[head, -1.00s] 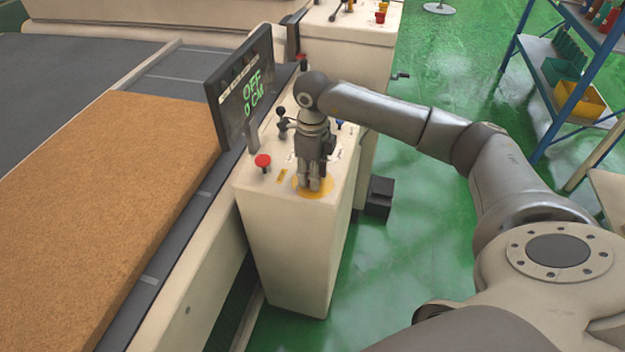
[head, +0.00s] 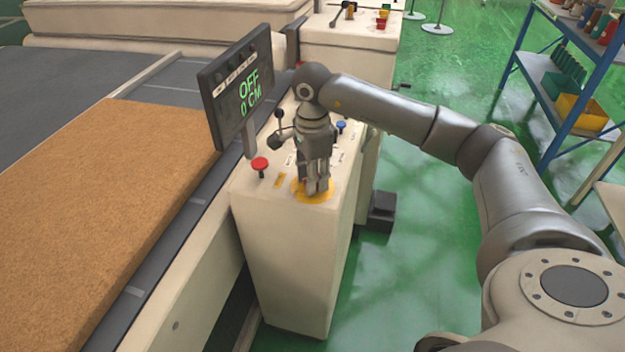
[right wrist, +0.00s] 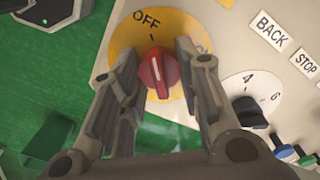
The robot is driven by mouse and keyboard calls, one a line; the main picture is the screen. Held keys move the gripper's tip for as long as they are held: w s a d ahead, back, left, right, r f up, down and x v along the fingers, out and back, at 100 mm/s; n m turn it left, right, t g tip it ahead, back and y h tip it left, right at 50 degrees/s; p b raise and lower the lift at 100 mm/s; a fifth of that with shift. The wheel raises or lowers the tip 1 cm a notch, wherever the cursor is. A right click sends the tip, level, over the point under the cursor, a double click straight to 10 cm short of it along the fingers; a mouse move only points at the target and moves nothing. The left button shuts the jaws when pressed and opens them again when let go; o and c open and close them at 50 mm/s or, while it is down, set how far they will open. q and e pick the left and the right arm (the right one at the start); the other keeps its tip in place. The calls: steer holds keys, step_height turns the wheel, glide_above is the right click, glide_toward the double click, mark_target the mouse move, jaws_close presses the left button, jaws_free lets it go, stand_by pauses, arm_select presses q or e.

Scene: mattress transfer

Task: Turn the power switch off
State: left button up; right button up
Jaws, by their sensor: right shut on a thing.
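The power switch is a red rotary knob (right wrist: 158,73) on a yellow disc (right wrist: 124,38) in the right wrist view. The knob's white line points roughly toward the tick under the OFF label. A second label on the right of the disc is partly hidden by a finger. My right gripper (right wrist: 157,60) is around the knob, one finger on each side, shut on it. In the head view my right gripper (head: 317,190) points down at the yellow disc (head: 300,194), hiding the knob. My left gripper is not in view.
The white console (head: 285,255) carries a red mushroom button (head: 260,164) and levers. The screen (head: 240,90) reads OFF and 0 CM. A brown mattress slab (head: 110,190) lies left. In the wrist view, a black dial (right wrist: 248,110) sits right of the knob. Shelves (head: 570,85) stand right.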

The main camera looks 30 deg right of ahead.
steer(key=shift+r+n, duration=0.1)
steer(key=shift+n, duration=0.3)
steer(key=o, duration=1.1)
steer(key=shift+c, duration=0.2)
step_height(320, 180, up, 12)
stand_by(0.4)
